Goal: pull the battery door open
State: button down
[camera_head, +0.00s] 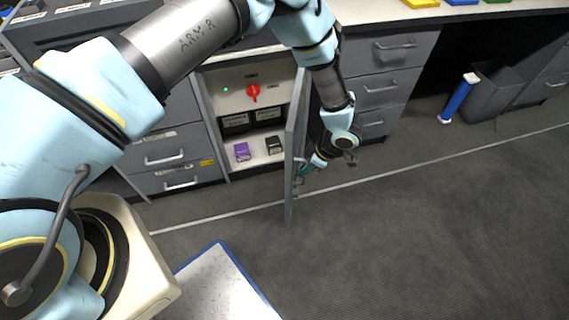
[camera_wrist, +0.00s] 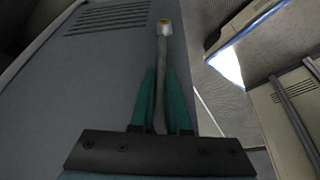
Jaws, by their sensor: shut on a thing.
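The battery door (camera_head: 291,170) is a grey panel standing swung out from the cabinet, seen nearly edge-on in the head view. Its outer face with vent slots (camera_wrist: 110,62) fills the left of the wrist view. My gripper (camera_head: 303,170) is at the right side of the door, its fingertips partly hidden by the door edge. In the wrist view my gripper (camera_wrist: 161,90) has its two green fingers shut on the door handle (camera_wrist: 163,50), a pale bar with a yellow-centred end. The cabinet interior (camera_head: 240,100) shows beside the door.
Inside the cabinet are a red switch (camera_head: 253,93), black batteries (camera_head: 268,112), a purple box (camera_head: 241,152) and a small black box (camera_head: 274,145). Drawers (camera_head: 170,158) flank it on both sides. A grey bin (camera_head: 492,100) and blue roll (camera_head: 459,97) stand far right. Floor (camera_head: 400,240) in front is clear.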

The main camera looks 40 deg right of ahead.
jog(key=s+d+n+g+y+b, duration=0.1)
jog(key=s+d+n+b, duration=0.3)
jog(key=d, duration=0.5)
jog(key=shift+s+b, duration=0.3)
jog(key=shift+s, duration=0.8)
jog(key=c, duration=0.9)
grip_release()
jog(key=shift+d, duration=0.1)
jog(key=v, duration=1)
jog(key=shift+s+d+r+b, duration=0.1)
jog(key=shift+d+r+b, duration=0.05)
jog(key=shift+r+b, duration=0.2)
